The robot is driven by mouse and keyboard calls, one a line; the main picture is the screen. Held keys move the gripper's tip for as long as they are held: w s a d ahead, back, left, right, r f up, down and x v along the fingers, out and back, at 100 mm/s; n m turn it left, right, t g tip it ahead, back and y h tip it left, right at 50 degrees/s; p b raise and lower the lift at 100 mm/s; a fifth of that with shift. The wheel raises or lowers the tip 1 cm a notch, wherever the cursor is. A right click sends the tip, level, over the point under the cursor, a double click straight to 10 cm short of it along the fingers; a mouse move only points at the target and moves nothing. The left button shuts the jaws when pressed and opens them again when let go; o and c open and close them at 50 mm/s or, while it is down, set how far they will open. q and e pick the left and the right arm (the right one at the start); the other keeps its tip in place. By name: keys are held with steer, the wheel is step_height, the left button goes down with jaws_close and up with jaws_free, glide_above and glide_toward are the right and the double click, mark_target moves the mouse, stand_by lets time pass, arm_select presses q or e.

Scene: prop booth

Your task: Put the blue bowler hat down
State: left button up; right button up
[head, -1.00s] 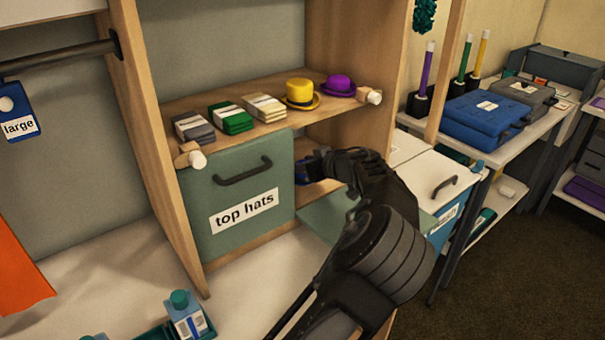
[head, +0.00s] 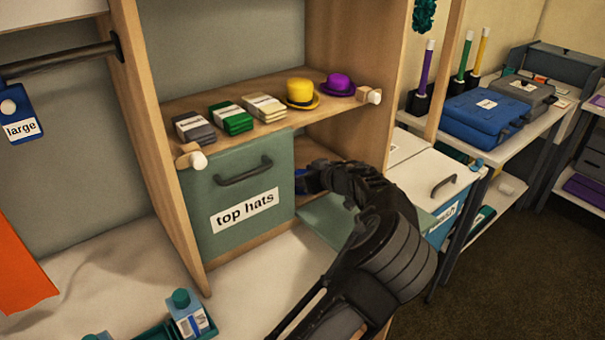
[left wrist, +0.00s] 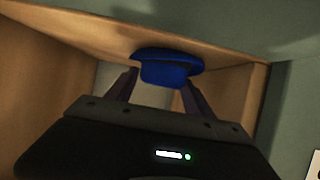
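The blue bowler hat (head: 300,181) is mostly hidden in the head view, with only a bit of blue showing at my left fingertips. In the left wrist view the hat (left wrist: 168,67) shows clearly, brim toward the picture's top and crown between the two fingers. My left gripper (head: 308,178) reaches into the open compartment right of the "top hats" front and appears shut on the crown; the fingers (left wrist: 160,80) lie along its sides. The brim is close to a wooden board; I cannot tell if it touches. My right gripper is not in view.
The green "top hats" front (head: 232,190) is closed beside the compartment. A lowered green flap (head: 325,218) lies under my arm. On the shelf above sit a yellow hat (head: 301,92), a purple hat (head: 339,84) and several folded stacks.

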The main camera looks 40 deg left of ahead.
arm_select(q)
steer(key=shift+o, duration=0.8)
steer(key=shift+d, duration=0.15)
steer(key=shift+d+r, duration=0.2)
steer(key=shift+d, duration=0.05)
steer(key=b+v, duration=0.2)
steer(key=v, duration=0.9)
steer(key=shift+s+d, duration=0.1)
steer(key=shift+s, duration=0.1)
